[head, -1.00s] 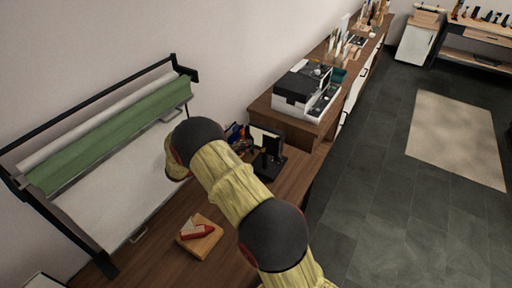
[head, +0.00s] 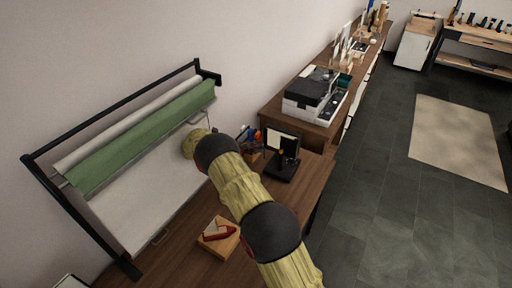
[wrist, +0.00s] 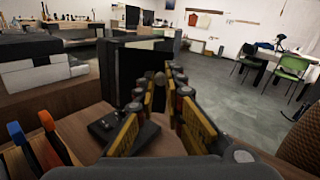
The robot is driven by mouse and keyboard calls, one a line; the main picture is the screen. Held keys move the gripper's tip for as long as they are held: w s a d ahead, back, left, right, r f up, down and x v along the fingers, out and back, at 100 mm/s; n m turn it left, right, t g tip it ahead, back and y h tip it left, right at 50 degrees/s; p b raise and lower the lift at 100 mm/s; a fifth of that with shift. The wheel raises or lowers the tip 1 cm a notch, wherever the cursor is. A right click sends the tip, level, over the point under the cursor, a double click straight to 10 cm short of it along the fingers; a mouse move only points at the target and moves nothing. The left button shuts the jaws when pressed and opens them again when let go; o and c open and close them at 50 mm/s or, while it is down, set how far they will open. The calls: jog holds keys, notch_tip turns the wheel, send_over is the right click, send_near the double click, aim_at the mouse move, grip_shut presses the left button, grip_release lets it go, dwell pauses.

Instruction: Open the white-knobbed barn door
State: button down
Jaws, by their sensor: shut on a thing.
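A small dark device with a flat black-framed panel (head: 283,144) and a black base stands at the back of the wooden table (head: 312,190). In the wrist view a dark upright panel (wrist: 122,72), likely the barn door, stands straight ahead. A small rounded knob (wrist: 160,78) shows at the fingertips; it looks greyish in shade. My gripper (wrist: 157,90) has its yellow-and-black fingers closed in around the knob. The fingers hide part of the panel. In the head view my arm hides the gripper.
A wooden block with a red-and-white item (head: 219,236) lies on the table. A green roll on a black frame (head: 145,125) stands left. Orange and blue handles (wrist: 47,121) rise close at left in the wrist view. A printer (head: 315,95) sits behind.

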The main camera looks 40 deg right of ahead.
jog(key=c, duration=1.8)
grip_release()
jog(key=shift+c, duration=0.2)
